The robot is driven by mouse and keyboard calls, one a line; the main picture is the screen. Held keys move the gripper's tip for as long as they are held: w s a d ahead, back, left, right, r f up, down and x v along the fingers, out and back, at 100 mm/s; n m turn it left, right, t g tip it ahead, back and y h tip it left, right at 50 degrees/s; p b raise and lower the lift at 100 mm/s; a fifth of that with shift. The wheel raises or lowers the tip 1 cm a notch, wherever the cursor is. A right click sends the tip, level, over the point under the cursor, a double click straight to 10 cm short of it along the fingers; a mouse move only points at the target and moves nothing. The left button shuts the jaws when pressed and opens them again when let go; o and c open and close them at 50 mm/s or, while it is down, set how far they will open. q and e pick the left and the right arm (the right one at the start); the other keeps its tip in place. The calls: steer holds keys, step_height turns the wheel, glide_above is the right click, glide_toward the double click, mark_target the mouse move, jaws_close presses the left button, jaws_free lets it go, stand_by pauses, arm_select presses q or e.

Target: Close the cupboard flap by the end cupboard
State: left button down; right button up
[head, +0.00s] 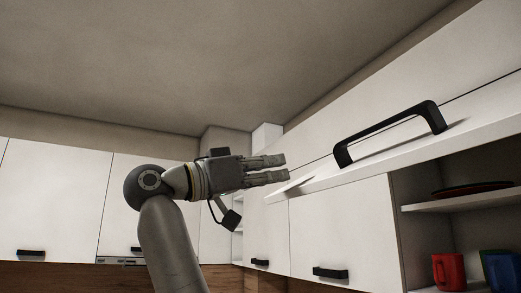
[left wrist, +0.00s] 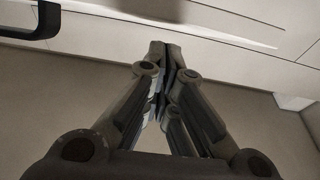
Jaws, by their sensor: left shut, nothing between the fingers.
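The white cupboard flap (head: 475,117) stands open at upper right in the head view, swung up and seen at a shallow angle. Its black bar handle (head: 384,126) is on the face turned up. The open compartment is below its right part. My left gripper (head: 287,169) is shut and empty, beside the flap's left end, with its fingers pointing right. Whether they touch it I cannot tell. The left wrist view shows the closed fingers (left wrist: 165,48) in front of white panels, with the handle (left wrist: 47,20) at upper left. My right gripper is not in view.
The open compartment holds a red mug (head: 449,271), a blue mug (head: 504,272) and a dark plate (head: 473,188) on a shelf (head: 440,204). A closed white door (head: 340,230) with a black handle (head: 330,273) is left of it. More closed cupboards (head: 50,200) line the left wall.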

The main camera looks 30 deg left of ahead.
arm_select(q)
steer(key=shift+w+d+f, duration=0.1)
steer(key=shift+w+f, duration=0.2)
steer(key=shift+f, duration=0.3)
steer(key=shift+f, duration=0.1)
